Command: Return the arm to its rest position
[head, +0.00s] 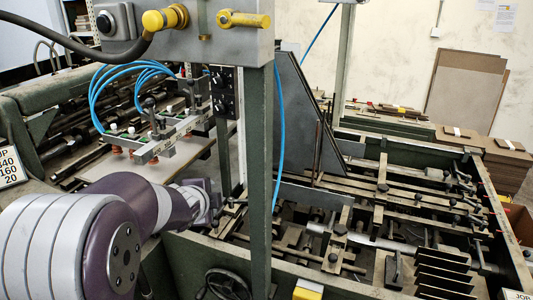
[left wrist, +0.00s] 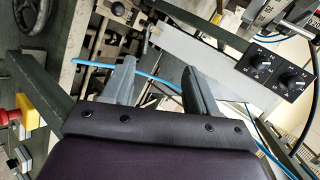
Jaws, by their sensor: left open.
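My left arm (head: 120,225), purple and pale grey, comes in from the lower left of the head view. Its gripper (head: 208,200) is beside the green upright post, partly hidden by the wrist. In the left wrist view the gripper (left wrist: 155,80) shows two grey fingers spread apart. Nothing is held between them. A blue hose (left wrist: 150,73) runs across behind the fingers in that view. My right gripper is in neither view.
The green post (head: 259,180) and the control box (head: 222,92) stand close to the gripper. A suction-cup bar (head: 165,140) with blue hoses is above the arm. The feeder's bars and clamps (head: 380,215) fill the right. A handwheel (head: 228,285) is low at the front.

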